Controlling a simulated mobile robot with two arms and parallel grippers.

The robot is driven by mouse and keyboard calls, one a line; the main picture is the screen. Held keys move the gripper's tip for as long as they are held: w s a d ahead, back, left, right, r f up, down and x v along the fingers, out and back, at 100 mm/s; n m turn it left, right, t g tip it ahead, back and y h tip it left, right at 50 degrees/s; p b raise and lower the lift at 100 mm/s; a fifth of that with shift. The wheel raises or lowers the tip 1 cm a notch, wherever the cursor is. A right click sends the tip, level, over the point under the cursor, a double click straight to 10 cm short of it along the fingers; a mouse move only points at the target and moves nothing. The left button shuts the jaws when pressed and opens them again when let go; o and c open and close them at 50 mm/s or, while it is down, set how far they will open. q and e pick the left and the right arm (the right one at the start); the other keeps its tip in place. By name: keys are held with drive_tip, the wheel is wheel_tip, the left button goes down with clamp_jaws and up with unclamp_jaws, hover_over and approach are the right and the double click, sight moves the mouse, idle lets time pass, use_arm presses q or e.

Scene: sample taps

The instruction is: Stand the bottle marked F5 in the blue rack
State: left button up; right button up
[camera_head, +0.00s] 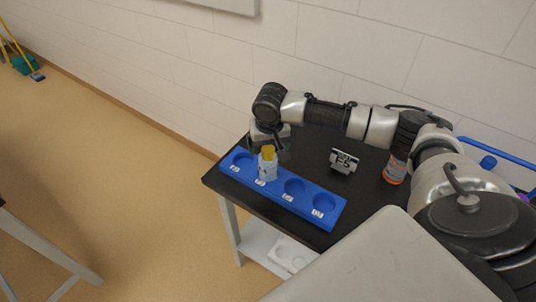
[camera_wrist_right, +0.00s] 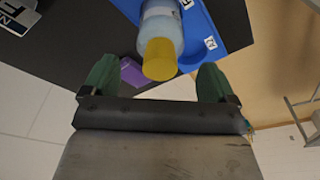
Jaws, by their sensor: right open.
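The blue rack (camera_head: 333,212) lies along the black table's front left edge, with a row of round wells and small white labels. A pale bottle with a yellow cap (camera_head: 267,168) stands upright at the second well from the left. Its marking is too small to read. My right gripper (camera_head: 279,152) is just behind the bottle, partly hidden. In the wrist view, the green fingertips (camera_wrist_right: 157,78) are open, with the yellow cap (camera_wrist_right: 160,58) between them and gaps on both sides. My left gripper is not in view.
An orange bottle (camera_head: 395,169) stands on the table at the right, close to my right arm. A purple object (camera_wrist_right: 132,72) shows beside the fingers in the wrist view. The other wells look empty. A pale wall runs behind the table.

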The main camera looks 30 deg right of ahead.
drive_tip(key=r, duration=0.4)
drive_tip(key=s+r, duration=0.1)
drive_tip(key=r, duration=0.2)
drive_tip(key=shift+a+b, duration=0.2)
drive_tip(key=shift+b, duration=0.1)
drive_tip(key=shift+f, duration=0.1)
